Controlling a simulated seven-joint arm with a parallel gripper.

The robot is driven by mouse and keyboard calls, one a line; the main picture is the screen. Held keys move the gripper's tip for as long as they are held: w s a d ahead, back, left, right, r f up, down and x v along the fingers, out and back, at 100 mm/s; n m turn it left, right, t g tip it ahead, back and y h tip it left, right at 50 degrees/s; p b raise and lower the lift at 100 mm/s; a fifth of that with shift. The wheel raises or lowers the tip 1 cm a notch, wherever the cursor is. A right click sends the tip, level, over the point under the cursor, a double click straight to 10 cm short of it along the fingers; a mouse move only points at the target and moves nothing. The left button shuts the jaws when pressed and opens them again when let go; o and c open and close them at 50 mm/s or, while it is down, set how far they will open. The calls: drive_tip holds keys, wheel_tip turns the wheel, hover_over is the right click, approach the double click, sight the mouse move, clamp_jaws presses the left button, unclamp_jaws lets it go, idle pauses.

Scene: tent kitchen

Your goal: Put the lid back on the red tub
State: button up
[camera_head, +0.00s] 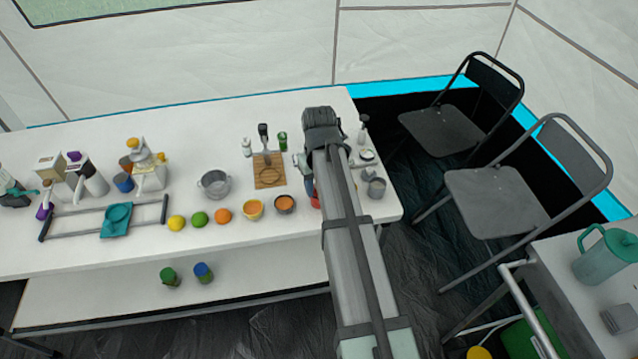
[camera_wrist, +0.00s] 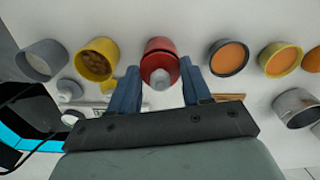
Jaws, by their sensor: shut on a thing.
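The red tub (camera_wrist: 160,45) stands on the white table, seen at the top middle of the wrist view. In the head view only a sliver of red (camera_head: 315,201) shows beside my arm. A red lid with a grey knob (camera_wrist: 160,76) is in front of the tub in the wrist view and overlaps it. My gripper (camera_wrist: 160,82) has its blue fingers on either side of the lid, shut on it. I cannot tell whether the lid touches the tub's rim. In the head view my arm hides the lid and most of the gripper.
A yellow tub (camera_wrist: 97,58) and a grey cup (camera_wrist: 42,60) stand on one side of the red tub. A dark bowl with orange contents (camera_wrist: 229,58) and a yellow bowl (camera_wrist: 280,60) stand on the other. A wooden board (camera_head: 269,171) and metal pot (camera_head: 214,185) are farther left.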

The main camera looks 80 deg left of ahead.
drive_tip(key=o, duration=1.5)
drive_tip(key=shift+r, duration=0.1)
drive_tip(key=shift+r, duration=3.4)
drive_tip(key=shift+c, duration=0.5)
clamp_jaws()
drive_tip(key=shift+f, duration=2.45)
